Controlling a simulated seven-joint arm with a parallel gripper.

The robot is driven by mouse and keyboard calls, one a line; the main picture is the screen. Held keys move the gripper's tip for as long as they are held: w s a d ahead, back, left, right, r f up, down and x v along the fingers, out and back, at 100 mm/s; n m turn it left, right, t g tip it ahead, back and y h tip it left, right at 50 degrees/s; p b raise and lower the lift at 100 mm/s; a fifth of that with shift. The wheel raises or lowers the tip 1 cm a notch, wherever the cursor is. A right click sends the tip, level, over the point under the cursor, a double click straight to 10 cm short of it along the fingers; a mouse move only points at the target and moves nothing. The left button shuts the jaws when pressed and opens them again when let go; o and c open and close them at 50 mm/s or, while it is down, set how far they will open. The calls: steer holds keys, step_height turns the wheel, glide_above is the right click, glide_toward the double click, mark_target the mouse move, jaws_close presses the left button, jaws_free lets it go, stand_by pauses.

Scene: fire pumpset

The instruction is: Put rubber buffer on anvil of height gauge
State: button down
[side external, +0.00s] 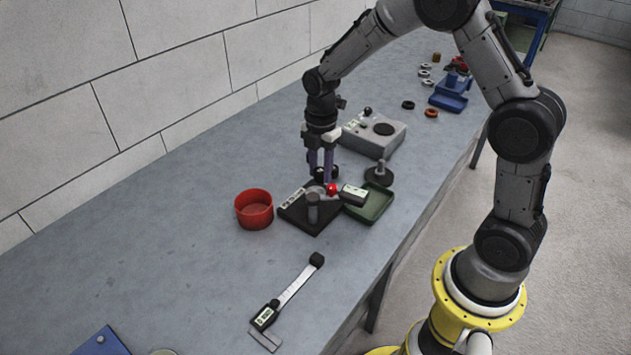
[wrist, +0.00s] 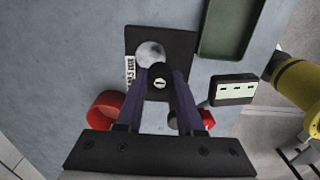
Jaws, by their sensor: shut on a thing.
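My gripper (side external: 322,172) is shut on the rubber buffer, a small black round piece with a pale metal centre (wrist: 160,82). In the side view the buffer is a dark shape between the fingertips. The height gauge has a black base plate (side external: 297,216), a red knob (side external: 331,189) and a display (side external: 354,195). Its anvil, a grey round post (side external: 312,208), stands on the plate. In the wrist view the anvil's pale disc (wrist: 150,50) is partly hidden behind the buffer, which appears above the gauge and slightly off the disc's centre. I cannot tell the exact height gap.
A red bowl (side external: 254,209) stands left of the gauge. A green tray (side external: 370,205) lies close on its right. A grey tester box (side external: 372,134) and a dark knobbed stand (side external: 378,174) are behind.

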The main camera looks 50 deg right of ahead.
mark_target(316, 182)
steer(key=shift+w+d+f, duration=0.1)
steer(key=shift+w+f, duration=0.6)
steer(key=shift+f, duration=0.15)
steer(key=shift+w+f, duration=0.1)
steer(key=shift+f, duration=1.55)
steer(key=shift+f, duration=0.15)
steer(key=c, duration=0.5)
jaws_free()
